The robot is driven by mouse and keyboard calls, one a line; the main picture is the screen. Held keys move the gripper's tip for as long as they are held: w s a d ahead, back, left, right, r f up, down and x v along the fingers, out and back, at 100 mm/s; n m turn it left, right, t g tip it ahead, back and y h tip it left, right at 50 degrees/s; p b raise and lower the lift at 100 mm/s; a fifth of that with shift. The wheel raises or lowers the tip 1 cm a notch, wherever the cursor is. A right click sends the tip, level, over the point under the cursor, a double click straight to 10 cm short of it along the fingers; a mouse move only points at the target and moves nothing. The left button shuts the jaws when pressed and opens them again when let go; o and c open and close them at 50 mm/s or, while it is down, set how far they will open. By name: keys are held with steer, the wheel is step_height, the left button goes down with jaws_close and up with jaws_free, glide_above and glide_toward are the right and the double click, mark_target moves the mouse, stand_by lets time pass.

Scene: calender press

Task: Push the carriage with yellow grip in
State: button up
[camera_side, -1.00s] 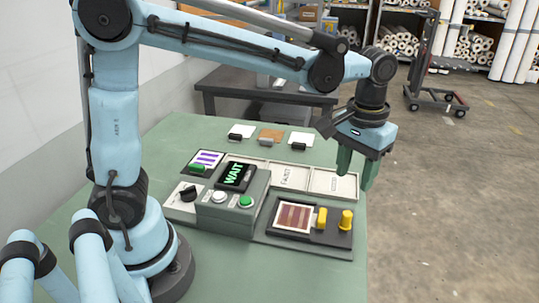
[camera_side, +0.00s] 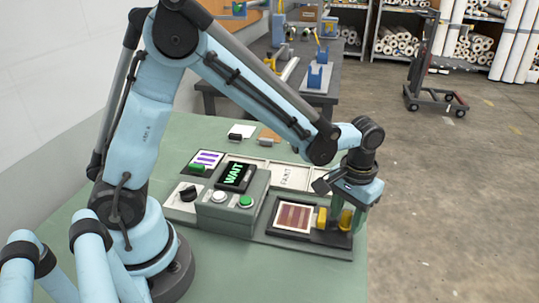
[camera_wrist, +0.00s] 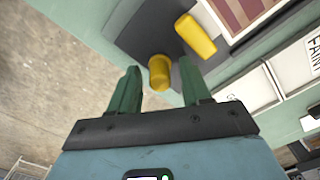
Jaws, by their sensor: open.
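The carriage (camera_side: 272,226) is a dark tray at the right of the press and bears a red-brown striped sheet (camera_side: 293,217). A yellow block (camera_side: 321,218) stands at its right end, and it also shows in the wrist view (camera_wrist: 195,36). A yellow round post (camera_wrist: 160,72) stands just beyond the block, on the outer side. My gripper (camera_wrist: 160,66) is open, with its green fingers on either side of the post. I cannot tell whether a finger touches it. In the side view my gripper (camera_side: 350,218) is low over the tray's right end and partly hides the post.
The grey press housing (camera_side: 228,212) has a screen reading WAIT (camera_side: 235,175), a white button and a green button (camera_side: 246,201). A purple-striped sheet (camera_side: 206,159) with a green grip (camera_side: 197,168) lies on the left. White bins, one marked FAINT (camera_side: 285,176), are behind.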

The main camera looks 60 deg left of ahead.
steer(key=shift+f, duration=0.3)
steer(key=shift+c, duration=0.3)
jaws_close()
